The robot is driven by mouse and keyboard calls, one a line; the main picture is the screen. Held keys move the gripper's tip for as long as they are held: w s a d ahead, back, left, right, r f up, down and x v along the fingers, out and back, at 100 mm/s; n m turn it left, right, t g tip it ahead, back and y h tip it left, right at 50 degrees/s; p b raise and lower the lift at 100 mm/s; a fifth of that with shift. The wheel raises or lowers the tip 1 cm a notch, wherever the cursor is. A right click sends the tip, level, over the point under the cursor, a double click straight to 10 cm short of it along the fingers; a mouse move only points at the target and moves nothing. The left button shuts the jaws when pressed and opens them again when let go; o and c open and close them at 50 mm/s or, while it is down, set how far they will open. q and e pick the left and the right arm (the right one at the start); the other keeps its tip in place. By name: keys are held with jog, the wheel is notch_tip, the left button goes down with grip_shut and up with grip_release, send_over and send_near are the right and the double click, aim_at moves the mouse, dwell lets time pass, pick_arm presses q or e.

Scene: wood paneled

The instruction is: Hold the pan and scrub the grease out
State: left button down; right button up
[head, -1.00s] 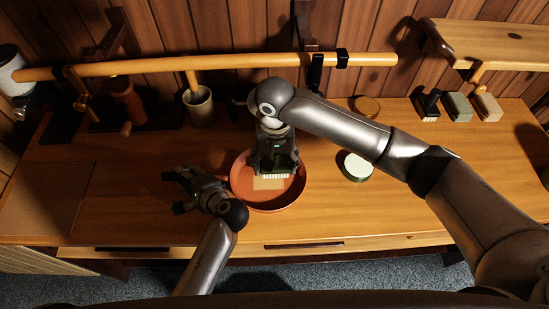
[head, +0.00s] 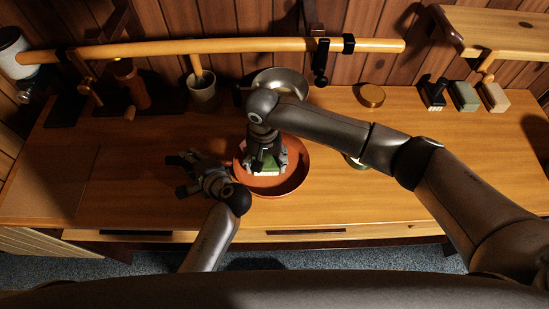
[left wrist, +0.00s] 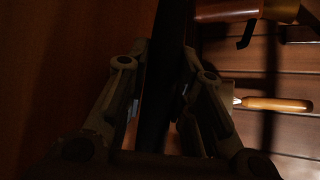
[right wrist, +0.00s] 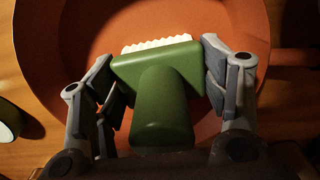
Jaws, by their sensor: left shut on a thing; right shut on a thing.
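The reddish-brown pan (head: 294,186) sits on the wooden worktop, and its curved wall fills much of the right wrist view (right wrist: 235,25). My left gripper (head: 190,174) is at the pan's left side, shut on the pan's handle. In the left wrist view a dark upright bar (left wrist: 164,85) stands between its fingers. My right gripper (head: 265,167) is over the pan, shut on a green scrub brush (right wrist: 160,95) with white bristles pointing toward the pan's far side. The brush's green body also shows low in the pan in the head view. I cannot make out grease; the arm and brush cover part of the pan floor.
A metal bowl (head: 290,77) stands behind the pan, partly hidden by my right arm. A cup (head: 202,92) is at the back left. A dark brush (head: 434,93), a green block (head: 464,96) and a beige block (head: 494,97) stand back right. The front left worktop is clear.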

aim_at(278, 161)
pick_arm(q)
jog(key=shift+s+f, duration=0.1)
pick_arm(e)
jog(key=shift+d, duration=1.65)
jog(key=shift+r, duration=4.15)
pick_arm(q)
jog(key=c, duration=0.9)
grip_release()
jog(key=shift+o, duration=0.2)
jog(key=o, duration=0.5)
jog(key=shift+d+f, duration=0.1)
